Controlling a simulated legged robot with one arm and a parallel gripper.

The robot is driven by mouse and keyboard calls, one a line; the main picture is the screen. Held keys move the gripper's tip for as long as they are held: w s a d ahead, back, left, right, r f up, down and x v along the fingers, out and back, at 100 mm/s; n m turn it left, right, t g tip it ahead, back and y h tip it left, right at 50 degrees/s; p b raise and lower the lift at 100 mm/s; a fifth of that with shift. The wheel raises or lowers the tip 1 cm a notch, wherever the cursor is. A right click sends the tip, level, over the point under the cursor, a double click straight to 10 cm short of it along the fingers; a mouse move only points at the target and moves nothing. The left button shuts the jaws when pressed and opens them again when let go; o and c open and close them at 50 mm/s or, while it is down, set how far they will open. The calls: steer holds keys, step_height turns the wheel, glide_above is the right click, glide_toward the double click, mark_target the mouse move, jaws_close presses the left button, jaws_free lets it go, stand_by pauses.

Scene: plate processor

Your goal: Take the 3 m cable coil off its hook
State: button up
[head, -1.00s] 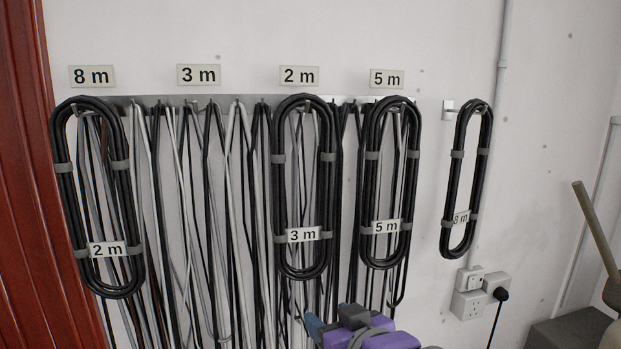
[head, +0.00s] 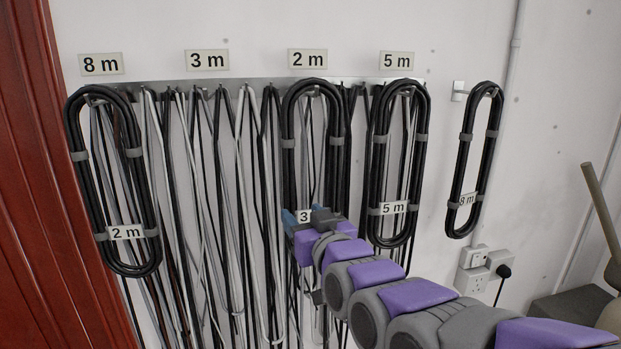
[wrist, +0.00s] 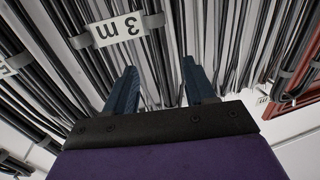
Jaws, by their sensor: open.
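The 3 m cable coil (head: 289,160) is a long black loop with grey straps. It hangs from a hook under the "2 m" wall sign (head: 307,58). Its "3 m" tag is partly hidden by my gripper (head: 305,215) in the head view. In the wrist view the white "3 m" tag (wrist: 118,29) shows clearly, above and left of the fingers. My gripper (wrist: 157,78) is open, with nothing between its blue fingers. It is in front of the coil's lower part; I cannot tell if it touches.
The 2 m coil (head: 82,180) hangs at left, the 5 m coil (head: 378,170) close on the right, and the 8 m coil (head: 460,180) farther right. Loose cables (head: 215,200) hang behind. A red wooden frame (head: 60,220) stands at left and sockets (head: 473,270) sit low right.

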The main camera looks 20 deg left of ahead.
mark_target(292, 204)
steer(key=x, duration=0.2)
steer(key=shift+w+a, duration=0.1)
steer(key=shift+w, duration=0.25)
steer(key=shift+w+a+f, duration=0.1)
steer(key=shift+w+a, duration=0.15)
steer(key=shift+a, duration=0.25)
steer(key=shift+w+a+f, duration=0.1)
steer(key=shift+w+a, duration=0.1)
steer(key=shift+a, duration=0.25)
steer(key=shift+p+x, duration=0.55)
steer(key=shift+x, duration=1.45)
steer(key=shift+w+d, duration=0.1)
steer(key=shift+d, duration=0.1)
jaws_close()
